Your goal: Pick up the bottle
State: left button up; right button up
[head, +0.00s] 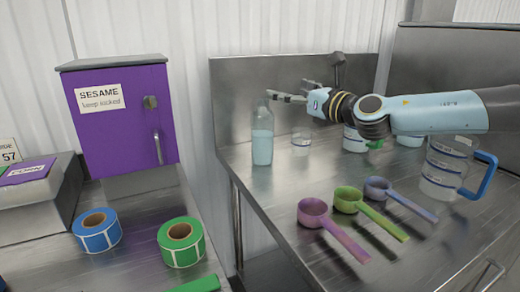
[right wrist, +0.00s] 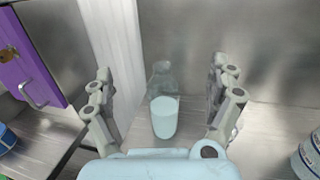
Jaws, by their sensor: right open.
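The bottle (head: 262,136) is clear with pale blue contents and stands upright near the left edge of the steel table in the head view. It also shows in the right wrist view (right wrist: 164,105), centred between the fingers. My right gripper (head: 288,92) is open, at the height of the bottle's neck and just right of it in the head view. In the right wrist view its fingers (right wrist: 165,100) are spread on both sides of the bottle, apart from it. My left gripper is in neither view.
A small clear cup (head: 301,143) stands right of the bottle. Pink (head: 325,222), green (head: 362,210) and violet (head: 395,193) scoops lie in front. A jug (head: 440,170) with a blue handle is at right. A purple cabinet (head: 120,122) and label rolls (head: 181,243) are left, across a gap.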

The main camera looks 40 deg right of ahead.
jog(key=b, duration=1.2)
send_near(270, 137)
jog(key=w, duration=0.2)
jog(key=shift+w+d+f, duration=0.1)
jog(key=shift+w+f, duration=0.2)
jog(key=shift+w, duration=0.3)
jog(key=shift+w+d+b, duration=0.1)
jog(key=shift+w+b, duration=0.85)
jog(key=shift+w, duration=0.3)
jog(key=shift+w+d+r+p, duration=0.1)
jog(key=shift+w+p, duration=0.3)
jog(key=shift+w+d+r+p, duration=0.1)
jog(key=shift+w+d+p, duration=0.05)
jog(key=shift+w+p, duration=0.25)
jog(key=shift+w+a, duration=0.15)
jog(key=shift+w, duration=0.2)
jog(key=w+p, duration=0.2)
jog(key=p, duration=0.1)
jog(key=w+p, duration=0.2)
jog(key=shift+d+r, duration=0.3)
jog(key=shift+w+f, duration=0.4)
jog(key=shift+w, duration=0.25)
